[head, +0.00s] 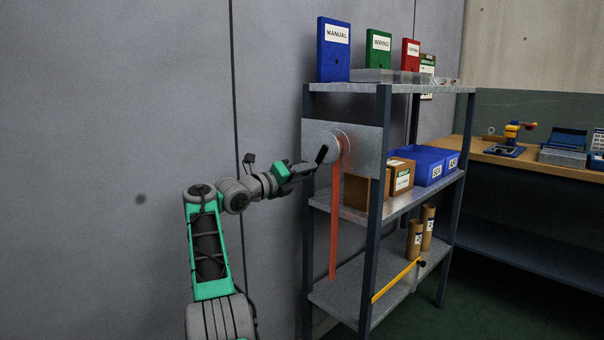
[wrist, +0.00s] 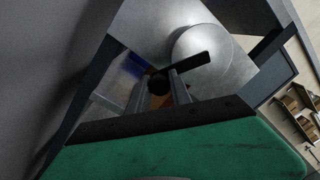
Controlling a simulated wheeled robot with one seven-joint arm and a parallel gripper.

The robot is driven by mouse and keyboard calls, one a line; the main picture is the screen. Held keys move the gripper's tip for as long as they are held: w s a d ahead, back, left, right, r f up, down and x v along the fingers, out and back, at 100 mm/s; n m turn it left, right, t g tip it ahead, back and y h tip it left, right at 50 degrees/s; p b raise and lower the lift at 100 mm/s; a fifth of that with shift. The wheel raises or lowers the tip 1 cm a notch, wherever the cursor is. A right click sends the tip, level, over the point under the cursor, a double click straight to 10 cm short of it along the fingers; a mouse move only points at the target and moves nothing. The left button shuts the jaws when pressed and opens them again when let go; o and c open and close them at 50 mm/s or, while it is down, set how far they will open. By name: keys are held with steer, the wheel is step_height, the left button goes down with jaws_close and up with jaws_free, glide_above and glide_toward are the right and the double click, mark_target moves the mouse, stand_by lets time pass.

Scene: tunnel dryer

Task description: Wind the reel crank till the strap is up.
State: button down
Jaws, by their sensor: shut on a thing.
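The reel (head: 345,145) is a round metal drum on a grey plate (head: 366,137) fixed to the side of the shelf rack. The crank (head: 322,154) is a dark arm across the reel's face; it also shows in the wrist view (wrist: 192,66). The orange-red strap (head: 334,225) hangs from the reel down to about the lower shelf. My gripper (head: 309,167) is at the crank's lower end, left of the reel. In the wrist view my gripper (wrist: 159,88) has its two fingers around the dark knob (wrist: 158,86) at the crank's end.
The shelf rack's front post (head: 375,230) stands right of the strap. Binders (head: 334,50) stand on the top shelf; a brown box (head: 400,177) and blue bins (head: 428,165) sit mid-shelf. A yellow bar (head: 395,281) crosses the lower shelf. The left wall side is clear.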

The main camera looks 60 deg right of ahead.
stand_by(0.3)
steer(key=c, duration=1.2)
jaws_free()
steer(key=shift+a, duration=0.1)
steer(key=b+v, duration=0.1)
steer(key=v, duration=0.6)
steer(key=shift+w+a, duration=0.1)
steer(key=shift+a, duration=0.2)
